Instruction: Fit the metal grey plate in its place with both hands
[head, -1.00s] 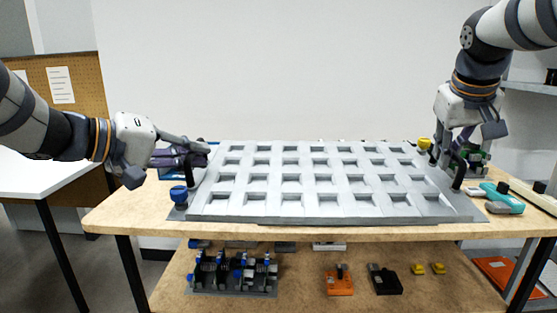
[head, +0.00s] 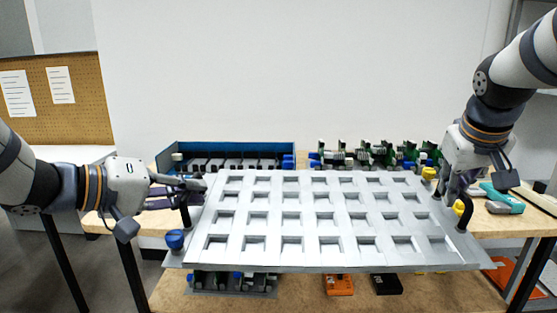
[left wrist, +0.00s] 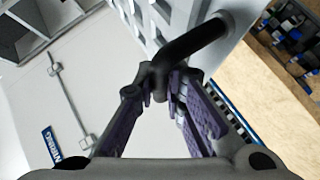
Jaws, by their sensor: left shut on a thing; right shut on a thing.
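The metal grey plate (head: 311,259) is a wide panel with rows of square recesses. My left gripper (head: 192,190) is shut on the plate's left handle, a black bar that also shows in the left wrist view (left wrist: 192,50). My right gripper (head: 458,196) is shut on the black handle at the plate's right side. A blue knob (head: 175,240) is at the left front corner. Yellow knobs (head: 429,173) are at the right side.
Behind the plate stand a blue tray (head: 230,147) with dark modules and a row of green and black modules (head: 375,152). A teal tool (head: 503,197) lies on the right of the table (head: 139,224).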

